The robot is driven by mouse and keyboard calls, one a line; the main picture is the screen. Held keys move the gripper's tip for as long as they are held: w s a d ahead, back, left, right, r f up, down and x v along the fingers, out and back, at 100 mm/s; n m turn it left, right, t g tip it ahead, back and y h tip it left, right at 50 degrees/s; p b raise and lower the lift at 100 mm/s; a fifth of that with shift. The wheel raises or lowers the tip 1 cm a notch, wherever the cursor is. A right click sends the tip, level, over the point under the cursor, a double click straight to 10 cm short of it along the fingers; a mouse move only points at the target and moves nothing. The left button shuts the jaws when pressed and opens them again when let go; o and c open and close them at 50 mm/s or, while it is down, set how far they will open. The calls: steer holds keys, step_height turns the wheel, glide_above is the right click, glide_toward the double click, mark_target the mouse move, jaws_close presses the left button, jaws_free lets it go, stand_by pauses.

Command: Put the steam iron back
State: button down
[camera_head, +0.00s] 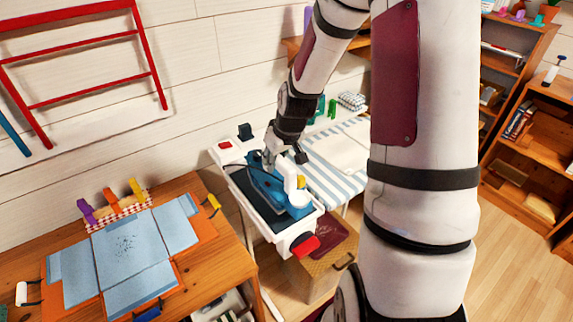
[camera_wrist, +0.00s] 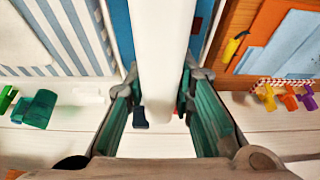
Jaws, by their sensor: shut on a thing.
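The steam iron (camera_head: 266,187) is blue and white, at the middle of the head view. It is on or just above the dark top of a white stand (camera_head: 242,192); I cannot tell whether they touch. My gripper (camera_head: 272,160) comes down on the iron from above and is shut on its white handle. In the wrist view the handle (camera_wrist: 166,40) is a broad white bar between the green fingers of my gripper (camera_wrist: 164,105). Blue shows on both sides of the bar. My arm hides part of the ironing area to the right.
A striped ironing surface (camera_head: 332,182) with a pale folded cloth lies right of the stand. A wooden table (camera_head: 193,272) with blue cloth pieces (camera_head: 130,250) stands at the left. A wicker box (camera_head: 325,279) is below. Wooden shelves (camera_head: 537,150) stand at the far right.

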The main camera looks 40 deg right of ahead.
mark_target(273, 176)
steer(key=shift+w+a, duration=0.15)
steer(key=shift+w, duration=0.4)
steer(key=shift+f, duration=1.75)
steer(key=c, duration=1.4)
jaws_free()
steer(key=shift+f, duration=0.15)
steer(key=shift+o, duration=0.2)
